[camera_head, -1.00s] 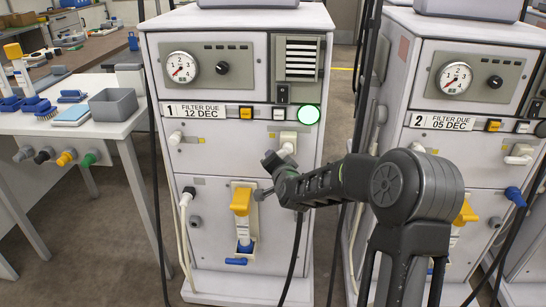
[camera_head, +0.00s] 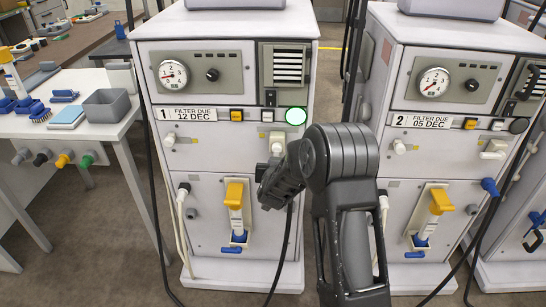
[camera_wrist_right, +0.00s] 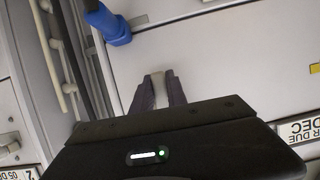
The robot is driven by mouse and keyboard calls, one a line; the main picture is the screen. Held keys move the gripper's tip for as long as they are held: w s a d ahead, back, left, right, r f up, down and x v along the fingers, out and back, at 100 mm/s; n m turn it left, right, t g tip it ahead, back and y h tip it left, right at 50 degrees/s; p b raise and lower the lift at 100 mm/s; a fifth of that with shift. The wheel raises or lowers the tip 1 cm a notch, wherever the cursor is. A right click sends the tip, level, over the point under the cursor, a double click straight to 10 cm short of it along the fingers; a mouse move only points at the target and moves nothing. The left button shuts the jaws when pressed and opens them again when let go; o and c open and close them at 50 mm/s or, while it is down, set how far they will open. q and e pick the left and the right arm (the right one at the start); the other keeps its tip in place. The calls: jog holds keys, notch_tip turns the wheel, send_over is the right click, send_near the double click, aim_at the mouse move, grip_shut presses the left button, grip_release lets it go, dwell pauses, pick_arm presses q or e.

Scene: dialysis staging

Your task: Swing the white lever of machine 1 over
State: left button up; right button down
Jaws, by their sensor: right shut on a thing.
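Machine 1 (camera_head: 210,215) is the left cabinet, labelled 1 and 12 DEC. Its white lever (camera_head: 277,145) sits on a pale mount below the lit green lamp and points down, its lower end close to my right gripper (camera_head: 272,180). In the right wrist view, the gripper's (camera_wrist_right: 157,92) two dark fingers are closed on a narrow white piece, which fits the white lever (camera_wrist_right: 158,88). The lever's exact angle is hard to judge. My left gripper is not in view.
Machine 2 (camera_head: 400,160) stands close on the right, with a narrow gap between. A yellow handle (camera_head: 235,195) is on machine 1 below the lever. Dark hoses hang down the cabinet. A side table (camera_head: 105,130) with a grey bin (camera_head: 112,105) stands left.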

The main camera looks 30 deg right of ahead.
jog(key=shift+s+d+h, duration=0.1)
jog(key=shift+d+h, duration=0.05)
jog(key=shift+h, duration=0.15)
jog(key=c, duration=1.3)
grip_release()
jog(key=v, duration=0.7)
jog(key=shift+s+a+r, duration=0.2)
jog(key=shift+s, duration=0.1)
